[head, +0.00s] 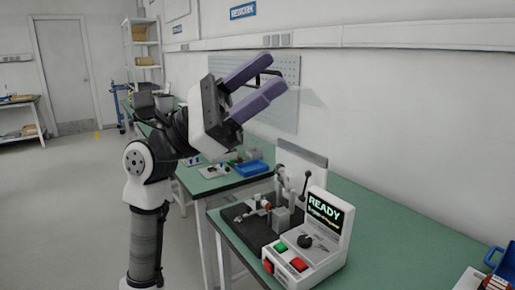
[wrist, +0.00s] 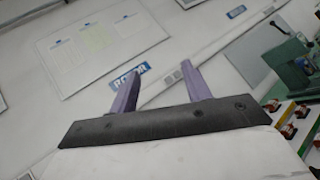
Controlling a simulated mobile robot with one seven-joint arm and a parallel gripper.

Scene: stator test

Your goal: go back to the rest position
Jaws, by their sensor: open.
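My gripper (head: 267,84) is raised high above the green benches in the head view, its two purple fingers pointing up and to the right. The fingers are apart with nothing between them. In the wrist view my gripper (wrist: 160,88) shows the same two purple fingers, spread and empty, against the white wall. It touches nothing that I can see. My arm stands on the left of the head view, bent at the elbow.
A tester (head: 309,242) with a "READY" screen, a green and a red button stands on the near green bench (head: 385,235). A blue tray (head: 252,168) lies on the bench behind. A grey pegboard (head: 285,112) is on the wall behind my gripper. Open floor (head: 70,210) lies to the left.

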